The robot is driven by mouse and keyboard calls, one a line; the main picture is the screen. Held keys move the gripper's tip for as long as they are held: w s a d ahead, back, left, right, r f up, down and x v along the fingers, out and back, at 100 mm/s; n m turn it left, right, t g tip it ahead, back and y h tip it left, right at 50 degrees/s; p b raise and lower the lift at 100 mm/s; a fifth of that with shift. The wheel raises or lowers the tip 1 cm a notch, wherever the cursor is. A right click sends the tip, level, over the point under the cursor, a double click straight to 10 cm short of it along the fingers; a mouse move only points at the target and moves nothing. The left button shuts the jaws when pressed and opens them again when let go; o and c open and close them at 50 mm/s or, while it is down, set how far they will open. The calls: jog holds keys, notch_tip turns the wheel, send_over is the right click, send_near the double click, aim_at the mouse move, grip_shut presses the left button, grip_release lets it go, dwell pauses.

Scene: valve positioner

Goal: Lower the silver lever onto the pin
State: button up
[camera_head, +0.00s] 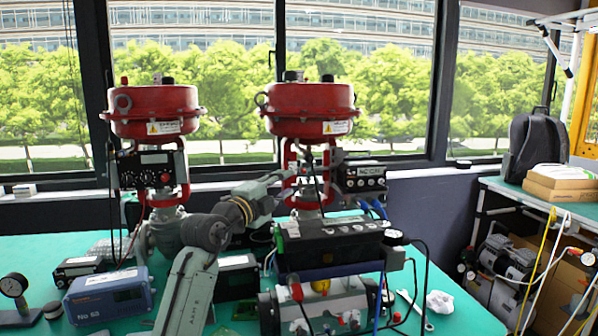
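Two valves with red round tops stand on the teal table. My gripper (284,178) reaches from the lower left to the stem and yoke of the right valve (310,108), just left of its positioner box (362,178). The fingers are small and blend into the valve parts, so I cannot tell whether they are open or shut, or touching anything. The silver lever and the pin cannot be made out. They are too small here or hidden among the stem parts and my gripper.
The left valve (152,110) stands close beside my arm. A black box (330,240) and a silver cylinder unit (335,300) with hoses sit below the right valve. A blue-grey box (108,294) and a gauge (14,286) are at left.

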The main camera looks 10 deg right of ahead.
aim_at(302, 172)
jog(key=p+x, duration=0.2)
jog(key=x, duration=0.5)
jog(key=shift+w+d, duration=0.25)
jog(key=shift+w, duration=0.05)
jog(key=shift+r, duration=0.1)
jog(key=shift+c, duration=0.2)
grip_shut()
